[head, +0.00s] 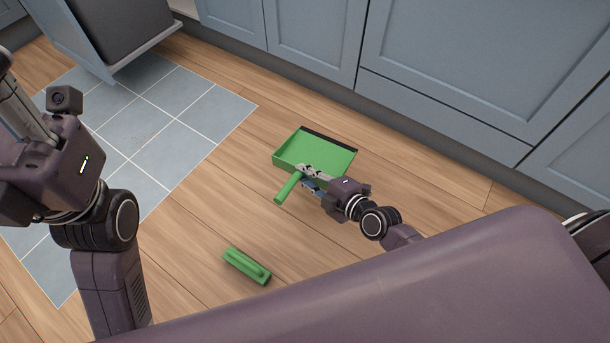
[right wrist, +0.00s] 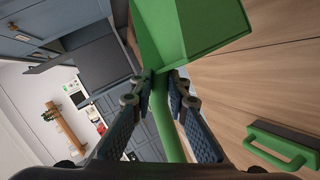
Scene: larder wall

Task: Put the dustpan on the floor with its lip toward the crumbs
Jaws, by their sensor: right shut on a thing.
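The green dustpan (head: 318,150) is over the wooden floor in the head view, its dark lip edge toward the blue cabinets at upper right. Its handle (head: 287,188) points to lower left. My right gripper (head: 308,172) is shut on the handle near the pan. The right wrist view also shows the handle (right wrist: 162,115) between the fingers and the green pan (right wrist: 195,30) beyond them. I cannot tell whether the pan touches the floor.
A green hand brush (head: 247,265) lies on the floor below the dustpan. Blue cabinets (head: 450,70) line the top and right. Grey floor tiles (head: 150,125) and an open cabinet or appliance door (head: 70,35) are at left. Wooden floor between brush and dustpan is clear.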

